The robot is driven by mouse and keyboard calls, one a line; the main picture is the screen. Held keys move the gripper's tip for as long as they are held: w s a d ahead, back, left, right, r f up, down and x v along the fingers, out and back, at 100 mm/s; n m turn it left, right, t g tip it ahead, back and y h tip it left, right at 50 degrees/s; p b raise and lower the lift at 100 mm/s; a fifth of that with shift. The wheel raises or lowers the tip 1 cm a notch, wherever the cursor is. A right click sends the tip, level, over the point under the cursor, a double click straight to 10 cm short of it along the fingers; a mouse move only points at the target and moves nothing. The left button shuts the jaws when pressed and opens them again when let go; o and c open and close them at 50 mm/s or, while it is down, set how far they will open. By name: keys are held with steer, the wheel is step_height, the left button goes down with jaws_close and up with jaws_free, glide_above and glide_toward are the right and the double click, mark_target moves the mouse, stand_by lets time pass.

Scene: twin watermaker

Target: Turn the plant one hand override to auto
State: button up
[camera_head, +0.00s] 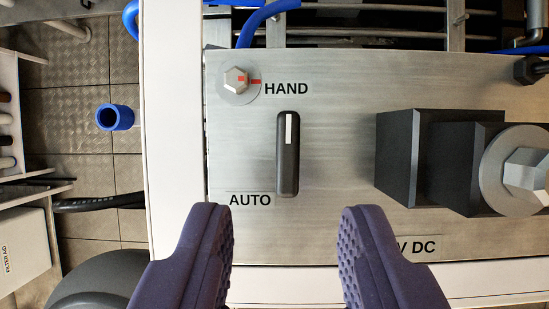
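The override switch (288,168) is a black upright lever with a white mark at its upper end, on a brushed metal panel (330,85). Its white mark is at the end toward the HAND label (286,88). The AUTO label (250,200) is at the lower left of the lever. My gripper (286,215) shows as two purple ribbed fingers at the bottom. They are wide apart with nothing between them. The lever is just above the gap between the fingertips, and neither finger appears to touch it.
A hex bolt with a red mark (237,80) is at the panel's upper left. Black blocks (410,155) and a large hex bolt (522,172) stick out on the right. A white frame post (172,130) runs along the left. A partly covered label ending in V DC (417,246) is behind the right finger.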

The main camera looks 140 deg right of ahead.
mark_target(284, 155)
steer(key=x, duration=0.5)
steer(key=shift+w+a+f, duration=0.1)
steer(key=shift+f, duration=0.1)
jaws_close()
steer(key=shift+m, duration=0.3)
steer(key=m+t+h, duration=0.1)
steer(key=m, duration=0.2)
steer(key=shift+a+r+m, duration=0.1)
steer(key=shift+a+m, duration=0.05)
steer(key=shift+m, duration=0.25)
steer(key=m, duration=0.1)
steer(key=m+h+b, duration=0.1)
steer(key=m, duration=0.1)
steer(key=shift+a+m+t+h, duration=0.15)
steer(key=shift+m+t+h, duration=0.15)
steer(key=shift+t, duration=0.1)
steer(key=m+h+b, duration=0.1)
steer(key=m+b, duration=0.1)
steer(key=b, duration=0.1)
steer(key=m+h+b, duration=0.1)
steer(key=m+b, duration=0.2)
steer(key=shift+a+f, duration=0.25)
steer(key=shift+a+r+m+g+h+b, duration=0.1)
steer(key=shift+m+g+h+b, duration=0.25)
steer(key=shift+m+b, duration=0.65)
steer(key=shift+r+m+g+h+b, duration=0.15)
steer(key=shift+m+h+b, duration=0.35)
steer(key=shift+m, duration=0.9)
